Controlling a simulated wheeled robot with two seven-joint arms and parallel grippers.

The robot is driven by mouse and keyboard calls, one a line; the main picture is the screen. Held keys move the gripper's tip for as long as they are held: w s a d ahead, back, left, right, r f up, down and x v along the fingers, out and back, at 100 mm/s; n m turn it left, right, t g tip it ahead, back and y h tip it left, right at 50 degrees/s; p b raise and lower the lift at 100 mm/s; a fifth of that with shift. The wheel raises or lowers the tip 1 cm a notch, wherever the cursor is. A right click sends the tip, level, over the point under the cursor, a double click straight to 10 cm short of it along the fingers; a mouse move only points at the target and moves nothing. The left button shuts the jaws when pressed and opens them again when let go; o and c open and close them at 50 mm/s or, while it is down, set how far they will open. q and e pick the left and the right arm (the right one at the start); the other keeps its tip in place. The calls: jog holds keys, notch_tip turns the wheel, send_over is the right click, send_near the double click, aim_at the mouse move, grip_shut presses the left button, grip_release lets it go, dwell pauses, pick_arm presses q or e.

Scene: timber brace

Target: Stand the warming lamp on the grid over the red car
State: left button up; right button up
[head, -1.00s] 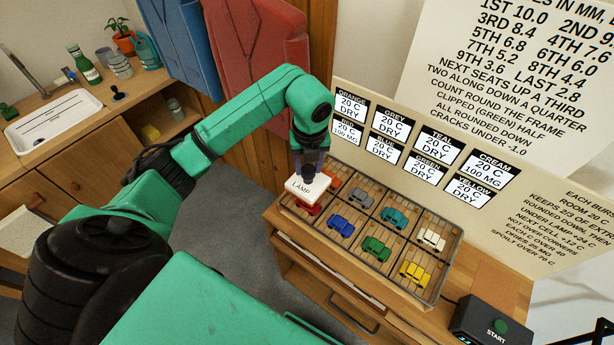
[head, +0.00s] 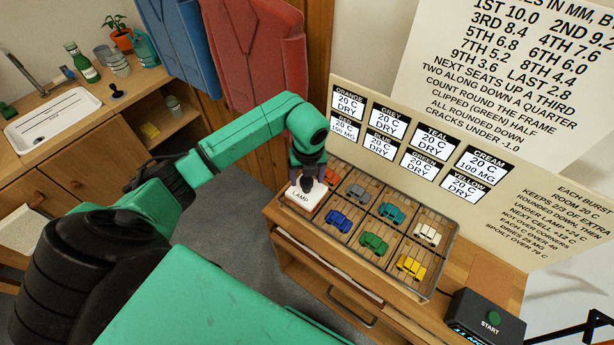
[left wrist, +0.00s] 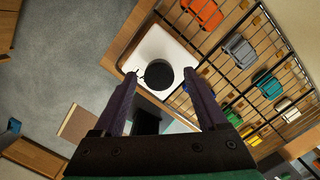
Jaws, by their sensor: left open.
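The warming lamp (head: 306,197), a white square block marked LAMP with a dark round knob, sits at the near-left corner cell of the grid (head: 447,261). It looks level and seems to rest on the grid. The red car is hidden beneath it. My left gripper (head: 309,184) is just above the lamp. In the left wrist view its two fingers (left wrist: 160,82) are spread either side of the lamp's dark knob (left wrist: 158,73), with gaps, holding nothing. My right gripper is not in view.
Several other cars lie under the grid: orange (head: 332,174), grey (head: 357,191), teal (head: 391,211), cream (head: 427,233), blue (head: 340,221), green (head: 374,242) and yellow (head: 411,266). A label board (head: 408,145) stands behind. A black START box (head: 488,320) is at right.

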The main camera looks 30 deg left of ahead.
pick_arm(q)
jog(key=shift+r, duration=0.4)
notch_tip(320, 180, up, 11)
jog(key=s+b, duration=0.1)
jog(key=b, duration=0.1)
jog(key=shift+d+r+b, duration=0.2)
jog(key=shift+d+b, duration=0.2)
